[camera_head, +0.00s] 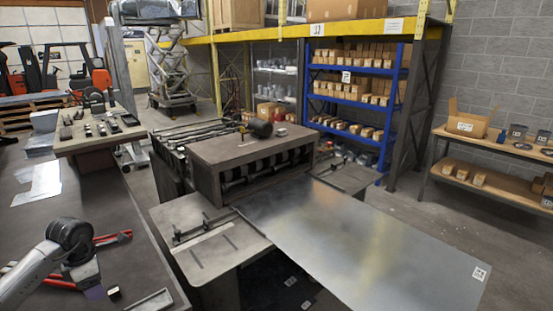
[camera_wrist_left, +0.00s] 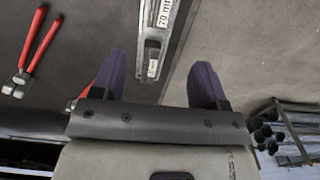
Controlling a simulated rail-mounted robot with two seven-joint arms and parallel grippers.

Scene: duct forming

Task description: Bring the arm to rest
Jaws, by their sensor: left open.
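My left arm (camera_head: 40,265) reaches in over the dark workbench at the lower left of the head view. My left gripper (camera_head: 95,292) points down there, partly hidden by its own wrist. In the left wrist view the gripper (camera_wrist_left: 162,72) has its two purple fingers wide apart with nothing held between them. A metal tool marked "70 mm" (camera_wrist_left: 163,22) lies on the bench beyond the fingertips. My right gripper is in neither view.
Red-handled tools (camera_head: 115,237) lie close around the left gripper, with a small block (camera_head: 114,293) beside it. A large metal sheet (camera_head: 360,235) extends from the forming machine (camera_head: 250,150).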

